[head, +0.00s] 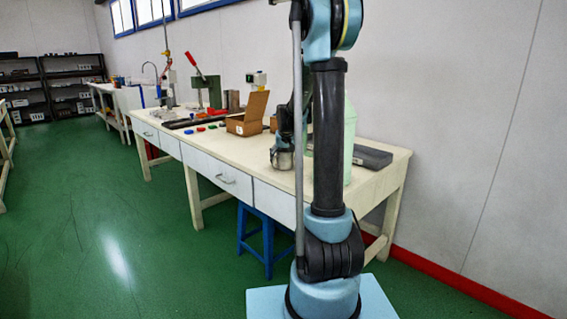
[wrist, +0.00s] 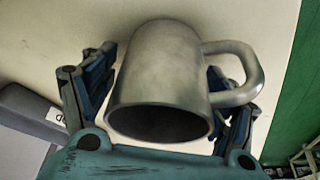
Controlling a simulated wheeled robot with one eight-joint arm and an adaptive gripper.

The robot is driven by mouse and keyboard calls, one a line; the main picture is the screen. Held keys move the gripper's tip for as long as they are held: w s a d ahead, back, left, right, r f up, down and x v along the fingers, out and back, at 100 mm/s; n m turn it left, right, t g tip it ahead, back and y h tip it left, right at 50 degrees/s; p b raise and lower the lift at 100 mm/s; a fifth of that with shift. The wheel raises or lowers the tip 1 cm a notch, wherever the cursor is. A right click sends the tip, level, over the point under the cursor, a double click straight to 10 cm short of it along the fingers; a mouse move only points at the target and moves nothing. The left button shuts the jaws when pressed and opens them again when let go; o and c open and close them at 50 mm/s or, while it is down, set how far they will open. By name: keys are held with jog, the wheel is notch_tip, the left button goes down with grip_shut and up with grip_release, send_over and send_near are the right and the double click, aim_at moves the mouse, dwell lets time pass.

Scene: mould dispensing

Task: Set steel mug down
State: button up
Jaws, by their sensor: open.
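The steel mug (head: 283,160) is on the near part of the workbench (head: 383,178), by its front edge, and looks upright in the head view. In the wrist view the mug (wrist: 160,70) sits between the two fingers of my gripper (wrist: 162,64), its dark mouth towards the camera and its handle out to the right, over the right finger. My gripper is open around the mug, with a small gap showing at the left finger. Contact on the handle side cannot be told. In the head view my arm hides part of the gripper (head: 284,140).
A pale green bottle (head: 349,145) and a dark grey case (head: 372,157) stand right of the mug. An open cardboard box (head: 246,122) and small coloured pieces (head: 200,129) lie further left. A blue stool (head: 264,237) is under the bench.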

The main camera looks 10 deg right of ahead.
jog(key=shift+r, duration=0.1)
jog(key=v, duration=1.2)
